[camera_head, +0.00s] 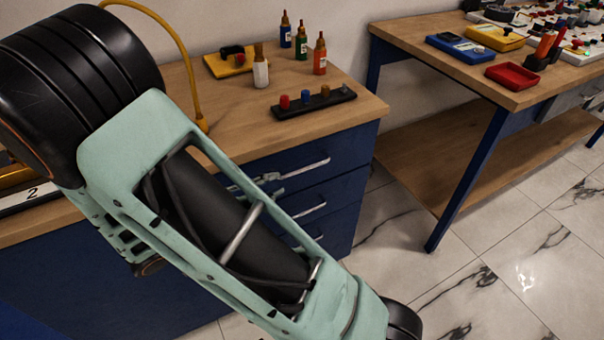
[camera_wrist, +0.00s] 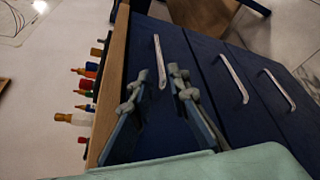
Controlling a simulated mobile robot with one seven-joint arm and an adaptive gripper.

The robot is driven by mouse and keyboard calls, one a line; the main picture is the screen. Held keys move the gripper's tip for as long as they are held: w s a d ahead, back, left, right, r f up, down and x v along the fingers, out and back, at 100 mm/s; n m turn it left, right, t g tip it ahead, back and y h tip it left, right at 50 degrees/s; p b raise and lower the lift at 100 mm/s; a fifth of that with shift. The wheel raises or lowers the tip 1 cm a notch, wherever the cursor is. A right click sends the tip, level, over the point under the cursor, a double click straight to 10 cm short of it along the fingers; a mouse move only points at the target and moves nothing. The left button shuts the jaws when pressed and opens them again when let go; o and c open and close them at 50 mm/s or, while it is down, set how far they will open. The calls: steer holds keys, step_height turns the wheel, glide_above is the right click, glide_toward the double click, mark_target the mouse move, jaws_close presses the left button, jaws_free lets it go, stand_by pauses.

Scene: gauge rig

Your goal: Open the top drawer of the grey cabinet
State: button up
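The cabinet under the wooden worktop looks dark blue, not grey, with several drawers. The top drawer (camera_head: 325,152) appears shut and has a pale bar handle (camera_head: 308,165). In the wrist view this top handle (camera_wrist: 158,55) is the one nearest the wooden edge. My gripper (camera_wrist: 158,76) is open, with a finger on either side of the lower end of that handle. In the head view my gripper (camera_head: 268,182) is at the left end of the handle, partly hidden by my arm. I cannot tell whether the fingers touch the handle.
Two lower drawer handles show in the wrist view, a middle one (camera_wrist: 233,78) and a bottom one (camera_wrist: 279,90). Bottles (camera_head: 261,72) and a black knob strip (camera_head: 314,102) stand on the worktop (camera_head: 362,108). A second table (camera_head: 450,60) stands right; tiled floor (camera_head: 480,260) before the cabinet is clear.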

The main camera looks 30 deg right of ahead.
mark_target(297, 172)
steer(key=b+x, duration=0.1)
steer(key=x, duration=0.9)
steer(key=shift+w+d+b, duration=0.1)
steer(key=shift+d+b, duration=0.15)
steer(key=shift+b, duration=0.1)
jaws_close()
